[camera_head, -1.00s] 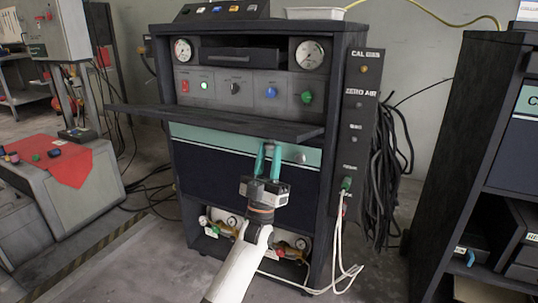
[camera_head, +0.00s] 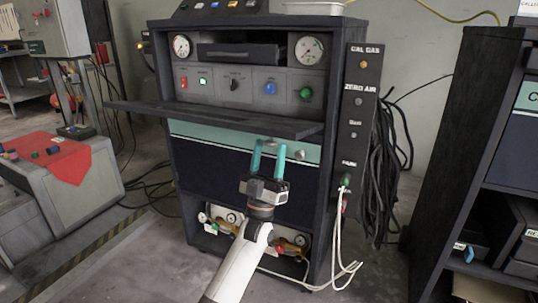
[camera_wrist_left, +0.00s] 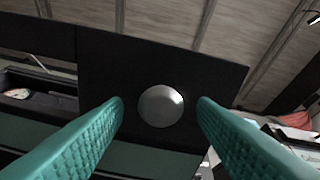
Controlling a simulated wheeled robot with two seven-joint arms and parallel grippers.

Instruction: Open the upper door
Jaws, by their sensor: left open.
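A dark cabinet (camera_head: 333,230) stands in the middle of the head view. A dark flat panel (camera_head: 215,121) juts out level from its upper part, below the gauges and switches. Beneath it is a front with a teal band and a dark lower face (camera_head: 215,175); a round silver knob (camera_head: 300,154) shows there. My left gripper (camera_head: 268,150) has its teal fingers up, just under the jutting panel's edge. It is open and empty. In the left wrist view a round silver knob (camera_wrist_left: 161,106) on a dark panel (camera_wrist_left: 205,75) lies between the open fingers, with gaps both sides. My right gripper is out of view.
A side column (camera_head: 358,130) with hanging black cables (camera_head: 390,170) is right of the cabinet. A dark shelf unit (camera_head: 440,190) stands at far right. A grey bench with a red cloth (camera_head: 65,160) is at left. White hoses (camera_head: 345,265) hang low right.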

